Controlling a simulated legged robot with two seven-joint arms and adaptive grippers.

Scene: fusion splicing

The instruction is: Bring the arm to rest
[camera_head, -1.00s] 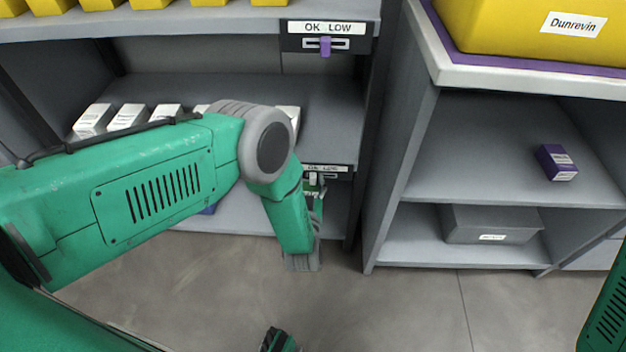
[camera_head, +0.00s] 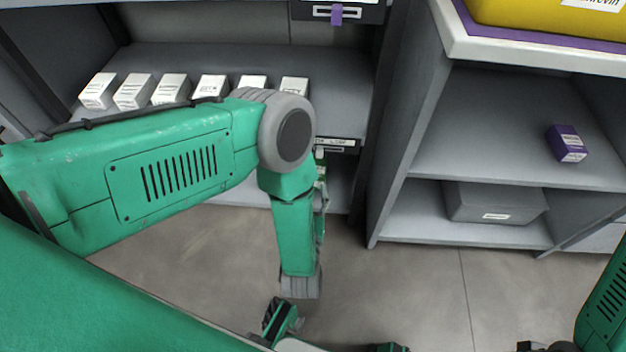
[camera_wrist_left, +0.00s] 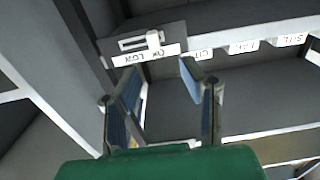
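My left arm (camera_head: 180,165) comes in from the left and bends down at its grey joint in front of the shelves. In the left wrist view my left gripper (camera_wrist_left: 160,76) is open, with nothing between its fingers. Beyond the fingertips is a dark label holder (camera_wrist_left: 140,42) with a white slider (camera_wrist_left: 154,40), seen upside down. In the head view the lower holder (camera_head: 340,146) is partly behind my arm, and the left gripper is mostly hidden there.
Several white boxes (camera_head: 135,92) stand in a row on the left shelf. The right unit holds a purple box (camera_head: 567,143) and a grey bin (camera_head: 493,203), with a yellow bin (camera_head: 550,12) on top. A purple slider (camera_head: 336,14) hangs at the upper holder. The floor (camera_head: 410,290) is mostly clear.

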